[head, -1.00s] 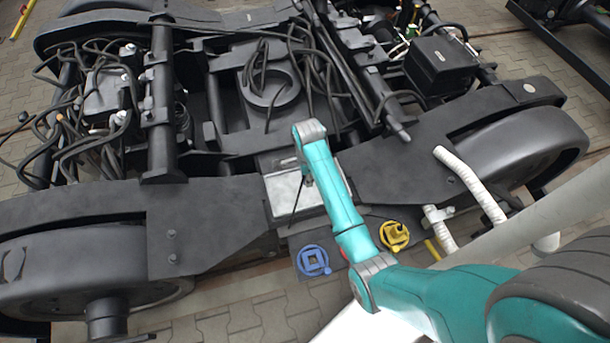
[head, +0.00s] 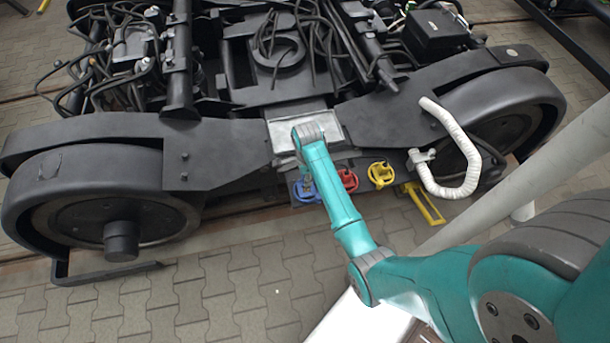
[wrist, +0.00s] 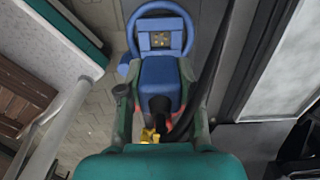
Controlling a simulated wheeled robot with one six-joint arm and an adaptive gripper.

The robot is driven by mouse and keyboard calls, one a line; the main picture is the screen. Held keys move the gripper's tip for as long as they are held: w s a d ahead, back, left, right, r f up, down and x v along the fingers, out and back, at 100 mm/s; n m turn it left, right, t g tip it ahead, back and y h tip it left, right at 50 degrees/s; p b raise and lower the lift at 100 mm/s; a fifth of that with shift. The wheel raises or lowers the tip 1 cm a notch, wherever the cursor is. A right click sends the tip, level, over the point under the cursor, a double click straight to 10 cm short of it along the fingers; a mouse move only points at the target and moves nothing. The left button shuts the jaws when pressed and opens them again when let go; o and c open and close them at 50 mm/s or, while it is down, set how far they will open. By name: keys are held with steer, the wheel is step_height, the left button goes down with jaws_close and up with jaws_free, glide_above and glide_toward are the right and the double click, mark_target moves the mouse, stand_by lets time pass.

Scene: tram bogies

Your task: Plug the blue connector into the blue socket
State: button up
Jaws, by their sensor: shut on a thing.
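My gripper (wrist: 157,92) is shut on the blue connector (wrist: 160,78), a blue block with a dark cable end, in the wrist view. In the head view the blue socket (head: 299,191) is partly hidden by my arm. My gripper and the connector are hidden there behind my arm.
A red socket (head: 348,180) and a yellow socket (head: 381,174) sit to the right of the blue one on the bogie's side. A white hose (head: 470,165) curves farther right. A black wheel (head: 100,200) stands at left.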

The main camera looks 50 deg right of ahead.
mark_target(306, 190)
steer(key=shift+f, duration=2.85)
steer(key=shift+f, duration=0.5)
steer(key=o, duration=1.1)
steer(key=shift+o, duration=0.2)
step_height(306, 190, up, 12)
stand_by(0.4)
